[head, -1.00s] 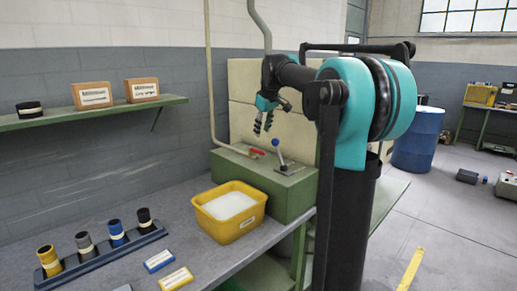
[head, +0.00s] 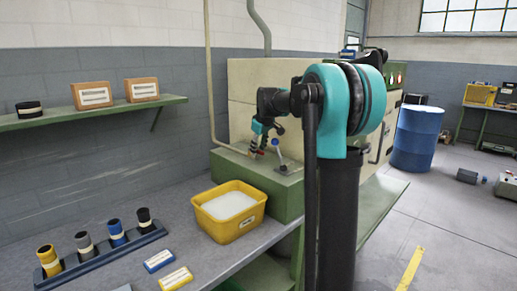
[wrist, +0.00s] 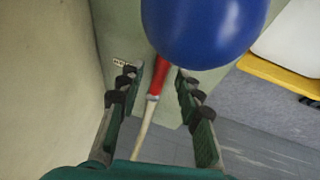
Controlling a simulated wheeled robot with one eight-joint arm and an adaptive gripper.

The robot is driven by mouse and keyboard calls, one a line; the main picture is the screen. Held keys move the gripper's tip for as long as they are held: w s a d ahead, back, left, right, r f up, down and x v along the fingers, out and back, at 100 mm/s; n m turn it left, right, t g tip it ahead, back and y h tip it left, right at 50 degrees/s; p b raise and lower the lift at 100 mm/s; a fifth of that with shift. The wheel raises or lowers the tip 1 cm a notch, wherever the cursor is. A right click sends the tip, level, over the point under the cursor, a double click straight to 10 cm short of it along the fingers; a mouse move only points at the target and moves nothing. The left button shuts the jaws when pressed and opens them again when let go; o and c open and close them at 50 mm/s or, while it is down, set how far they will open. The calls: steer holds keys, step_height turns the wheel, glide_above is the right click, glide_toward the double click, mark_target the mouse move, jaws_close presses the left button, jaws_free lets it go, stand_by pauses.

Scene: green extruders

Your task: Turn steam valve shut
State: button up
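The steam valve's red handle (head: 260,153) sits at the end of the pale pipe, over the green machine top. It also shows in the wrist view as a red bar (wrist: 158,75) between my two fingers, with the pale pipe (wrist: 143,128) running on below it. My gripper (head: 257,148) is down at the handle. In the wrist view my gripper (wrist: 157,80) is open, with a gap on both sides of the handle; I cannot tell whether the fingertips reach its height. The blue ball hides the handle's upper end there.
A lever with a blue ball knob (head: 276,142) stands just right of my gripper; the ball looms close in the wrist view (wrist: 204,28). A yellow bin (head: 238,232) of white material stands in front of the green machine base (head: 283,196). A cream housing rises behind.

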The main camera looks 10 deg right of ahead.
jaws_close()
steer(key=shift+a, duration=0.15)
stand_by(0.4)
steer(key=a+m+h, duration=0.1)
steer(key=m, duration=0.3)
steer(key=shift+s+a+h, duration=0.35)
steer(key=shift+a+h, duration=0.05)
steer(key=a+m+h, duration=0.1)
steer(key=m, duration=0.1)
steer(key=a+m, duration=0.1)
steer(key=m, duration=0.1)
steer(key=shift+a+m+g+h, duration=0.2)
steer(key=shift+m+g+h, duration=0.1)
steer(key=shift+g+h, duration=0.1)
steer(key=a+m, duration=0.1)
steer(key=m, duration=0.1)
steer(key=w+a+m+g+h, duration=0.1)
steer(key=m, duration=0.1)
steer(key=shift+w+a+m+g+h, duration=0.25)
steer(key=shift+w+m+g, duration=0.1)
steer(key=shift+m, duration=0.55)
steer(key=shift+w+a+m+g+h, duration=0.2)
steer(key=shift+w+a+m+g, duration=0.15)
steer(key=shift+m, duration=0.55)
steer(key=shift+w+a+m+g+h, duration=0.25)
steer(key=shift+m+g, duration=0.15)
steer(key=shift+m, duration=0.5)
